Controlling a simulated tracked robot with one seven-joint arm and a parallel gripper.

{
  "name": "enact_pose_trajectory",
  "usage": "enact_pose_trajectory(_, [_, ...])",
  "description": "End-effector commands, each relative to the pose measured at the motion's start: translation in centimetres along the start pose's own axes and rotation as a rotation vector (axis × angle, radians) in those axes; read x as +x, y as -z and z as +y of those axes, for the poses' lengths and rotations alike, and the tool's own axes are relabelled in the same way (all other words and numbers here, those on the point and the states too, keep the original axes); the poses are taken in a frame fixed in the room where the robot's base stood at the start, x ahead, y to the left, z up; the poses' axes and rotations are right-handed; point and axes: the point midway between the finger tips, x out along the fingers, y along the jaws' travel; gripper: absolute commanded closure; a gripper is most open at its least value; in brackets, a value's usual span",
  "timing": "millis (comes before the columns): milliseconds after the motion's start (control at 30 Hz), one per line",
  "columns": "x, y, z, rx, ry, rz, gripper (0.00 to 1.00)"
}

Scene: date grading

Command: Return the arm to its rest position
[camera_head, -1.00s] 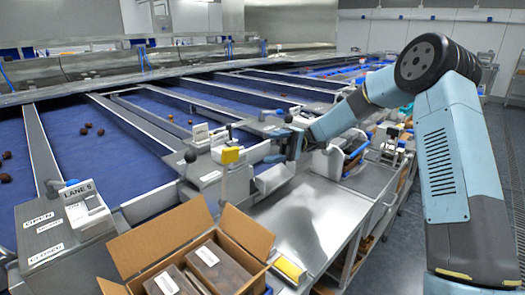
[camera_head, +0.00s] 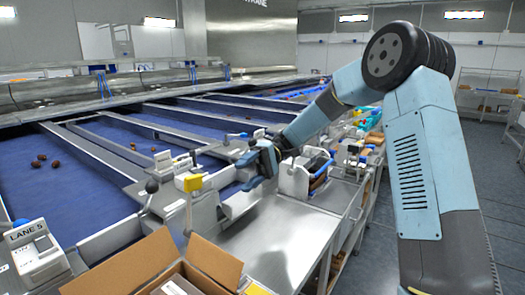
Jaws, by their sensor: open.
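My arm (camera_head: 400,120) rises at the right of the head view, bends at a dark round joint and reaches down and left. My gripper (camera_head: 246,172) hangs over the near edge of the grading lanes, just left of a small tote with a blue handle. Its jaws are open and I see nothing between them. The fingertips are small and partly overlap the machine's edge behind them, so I cannot tell how far above it they are.
A steel bench (camera_head: 285,225) lies bare below my gripper. An open cardboard box (camera_head: 160,270) stands at the bottom left. Blue lanes (camera_head: 60,185) hold several dates. Floor is clear at far right.

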Motion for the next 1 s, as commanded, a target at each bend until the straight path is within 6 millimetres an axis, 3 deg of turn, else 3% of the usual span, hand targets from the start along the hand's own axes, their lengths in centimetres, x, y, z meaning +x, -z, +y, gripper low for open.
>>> enact_pose_trajectory(433, [1.5,-8.1,-0.5,0.194,-0.481,0.183,0.36])
enact_pose_trajectory(1000, [0.6,-20.0,-0.4,0.344,-0.979,0.547,0.36])
